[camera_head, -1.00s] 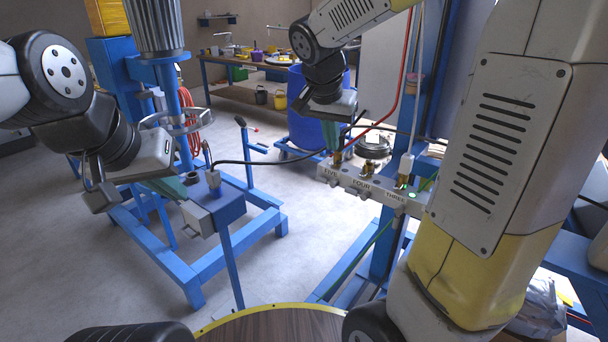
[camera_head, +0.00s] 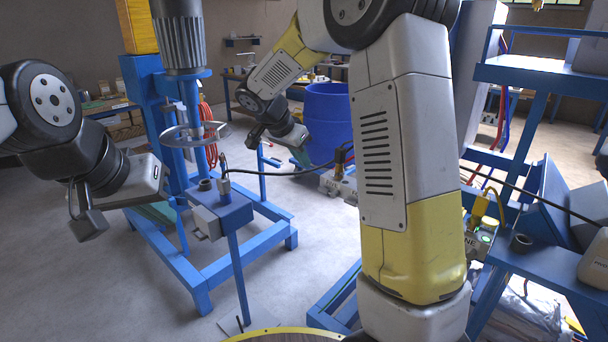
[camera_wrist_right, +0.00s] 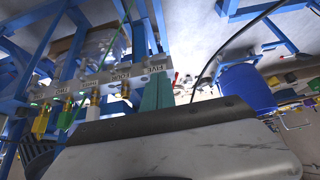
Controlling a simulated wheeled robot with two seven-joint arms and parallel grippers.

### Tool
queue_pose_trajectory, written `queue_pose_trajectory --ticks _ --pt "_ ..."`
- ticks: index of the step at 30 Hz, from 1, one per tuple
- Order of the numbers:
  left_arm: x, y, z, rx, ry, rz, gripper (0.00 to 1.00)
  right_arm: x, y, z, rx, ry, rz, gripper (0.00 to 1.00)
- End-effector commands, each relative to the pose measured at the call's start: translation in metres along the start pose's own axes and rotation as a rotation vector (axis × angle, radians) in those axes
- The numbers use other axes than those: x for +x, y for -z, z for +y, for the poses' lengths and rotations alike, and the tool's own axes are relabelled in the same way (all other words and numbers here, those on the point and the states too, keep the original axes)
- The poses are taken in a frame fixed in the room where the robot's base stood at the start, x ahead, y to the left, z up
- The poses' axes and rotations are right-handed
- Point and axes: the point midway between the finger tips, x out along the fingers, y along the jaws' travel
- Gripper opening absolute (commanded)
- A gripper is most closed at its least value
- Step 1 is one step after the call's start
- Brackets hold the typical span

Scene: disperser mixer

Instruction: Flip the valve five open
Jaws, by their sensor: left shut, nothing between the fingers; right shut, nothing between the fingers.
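In the right wrist view the manifold (camera_wrist_right: 140,70) shows tags, with FIVE (camera_wrist_right: 155,67) at the end nearest my fingers. Brass fittings hang by the other tags; valve five itself is hidden or too unclear to tell its position. My right gripper (camera_head: 301,157) is shut and empty, left of the manifold's end; its teal fingers (camera_wrist_right: 158,94) appear close to the FIVE tag, contact unclear. My left gripper (camera_head: 156,214) is shut and empty, by the mixer stand.
A blue mixer stand (camera_head: 240,208) with a small box stands at left. A blue barrel (camera_head: 327,118) stands behind the manifold. A black cable (camera_head: 285,173) runs towards the manifold. A blue shelf frame (camera_head: 540,262) is at right. Floor between stand and manifold is clear.

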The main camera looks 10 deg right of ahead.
Motion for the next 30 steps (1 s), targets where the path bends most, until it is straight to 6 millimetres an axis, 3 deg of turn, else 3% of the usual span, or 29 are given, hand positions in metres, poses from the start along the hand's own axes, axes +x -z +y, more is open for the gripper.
queue_pose_trajectory --ticks 5,18,24,30 --pt "0.000 0.000 0.000 0.000 0.000 0.000 0.00 0.025 0.000 0.001 -0.001 -0.004 -0.001 0.00" --pt "0.000 0.000 0.000 0.000 0.000 0.000 0.00 0.114 0.000 0.001 -0.001 -0.003 -0.002 0.00" --pt "0.000 0.000 0.000 0.000 0.000 0.000 0.00 0.133 0.000 0.001 0.000 -0.001 -0.001 0.00" --pt "0.000 0.000 0.000 0.000 0.000 0.000 0.00 0.137 0.000 0.000 0.000 0.001 -0.001 0.00"
